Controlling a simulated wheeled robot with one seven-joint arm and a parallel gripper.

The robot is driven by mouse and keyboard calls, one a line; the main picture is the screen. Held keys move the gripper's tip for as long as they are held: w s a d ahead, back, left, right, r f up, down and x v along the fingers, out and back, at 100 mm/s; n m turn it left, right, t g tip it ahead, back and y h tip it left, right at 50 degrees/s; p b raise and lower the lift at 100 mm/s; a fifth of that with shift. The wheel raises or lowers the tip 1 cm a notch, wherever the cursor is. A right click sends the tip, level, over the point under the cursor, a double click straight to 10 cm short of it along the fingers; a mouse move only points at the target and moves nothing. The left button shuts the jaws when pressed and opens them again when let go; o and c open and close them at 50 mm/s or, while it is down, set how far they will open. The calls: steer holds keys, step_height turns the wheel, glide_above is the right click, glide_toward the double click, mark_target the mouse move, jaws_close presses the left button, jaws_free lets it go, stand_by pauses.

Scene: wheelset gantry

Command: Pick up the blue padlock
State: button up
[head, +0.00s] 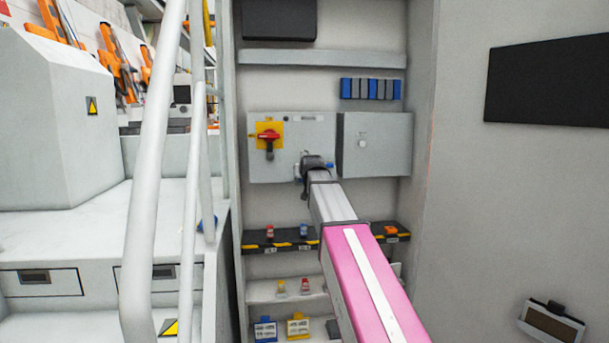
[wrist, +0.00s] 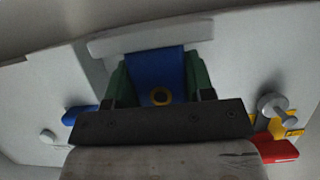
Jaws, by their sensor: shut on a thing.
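The blue padlock (wrist: 155,70) is between the two green fingers of my gripper (wrist: 160,82) in the wrist view. The gripper is shut on it, and a round brass-coloured spot shows on its near face. In the head view my gripper (head: 311,166) is in front of the grey cabinet panel (head: 285,128), near its lower right corner. My wrist hides most of the padlock there. I cannot tell whether the padlock touches the panel.
A red rotary handle on a yellow plate (head: 268,137) is left of my gripper. A grey box (head: 374,145) is to the right. Below, a black-and-yellow edged shelf (head: 285,247) holds small red and blue items. A white railing (head: 160,150) stands left.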

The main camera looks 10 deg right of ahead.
steer(key=shift+r, duration=0.45)
step_height(320, 180, up, 4)
steer(key=shift+s+a+f, duration=0.1)
steer(key=shift+a+f, duration=0.05)
steer(key=s+a+r, duration=0.6)
steer(key=s+a, duration=0.1)
steer(key=a, duration=0.1)
steer(key=a+f, duration=0.5)
steer(key=f, duration=0.6)
steer(key=shift+s, duration=0.15)
steer(key=shift+a, duration=0.1)
glide_toward(271, 176)
steer(key=shift+w+a+f, duration=0.1)
steer(key=shift+w+f, duration=1.2)
steer(key=shift+w, duration=0.05)
steer(key=shift+w, duration=1.85)
